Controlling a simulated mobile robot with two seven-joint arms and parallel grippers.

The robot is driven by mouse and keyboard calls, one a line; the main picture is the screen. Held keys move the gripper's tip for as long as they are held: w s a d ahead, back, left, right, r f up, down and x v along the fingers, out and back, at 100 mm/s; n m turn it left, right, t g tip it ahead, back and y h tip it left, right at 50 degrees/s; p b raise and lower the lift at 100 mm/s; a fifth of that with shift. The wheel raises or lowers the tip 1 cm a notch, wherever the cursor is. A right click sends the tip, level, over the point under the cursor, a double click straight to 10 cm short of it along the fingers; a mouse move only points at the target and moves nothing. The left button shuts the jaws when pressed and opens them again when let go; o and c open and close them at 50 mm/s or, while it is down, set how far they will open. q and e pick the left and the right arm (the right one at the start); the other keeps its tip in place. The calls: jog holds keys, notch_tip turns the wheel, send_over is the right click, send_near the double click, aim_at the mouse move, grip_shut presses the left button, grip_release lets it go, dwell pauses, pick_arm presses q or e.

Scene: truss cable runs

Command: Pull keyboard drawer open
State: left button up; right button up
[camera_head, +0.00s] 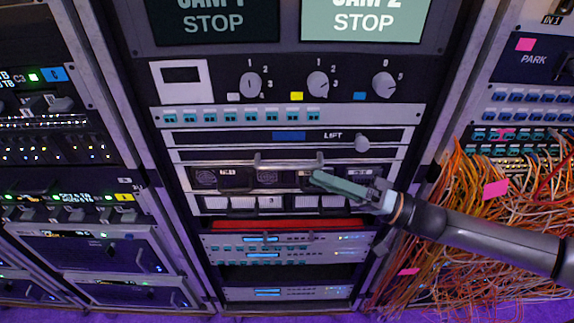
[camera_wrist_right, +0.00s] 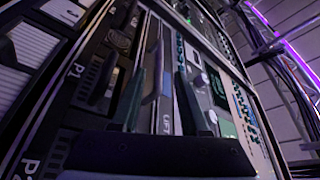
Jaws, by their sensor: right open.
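The keyboard drawer looks to be the slim silver-edged front (camera_head: 220,158) in the middle of the central rack, with a bar handle (camera_head: 288,157) across it. It appears pushed in, flush with the rack. My right gripper (camera_head: 318,179) comes in from the right, its fingertips just below the handle's right end in the head view. In the right wrist view, the two fingers (camera_wrist_right: 160,95) stand apart, with a pale strip (camera_wrist_right: 151,85) between them that may be the handle or drawer edge. I cannot tell whether they touch it. My left gripper is out of view.
Above the drawer is a panel marked LIFT (camera_head: 235,138) with a round knob (camera_head: 362,143). Below are dark modules (camera_head: 267,178) and a red strip (camera_head: 285,225). Loose orange cables (camera_head: 460,230) hang at the right rack, behind my right arm.

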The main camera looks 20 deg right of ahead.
aim_at(288, 167)
jog(key=x, duration=0.7)
jog(key=shift+w+a, duration=0.15)
jog(key=shift+a, duration=0.1)
jog(key=shift+c, duration=0.3)
grip_shut()
dwell(0.8)
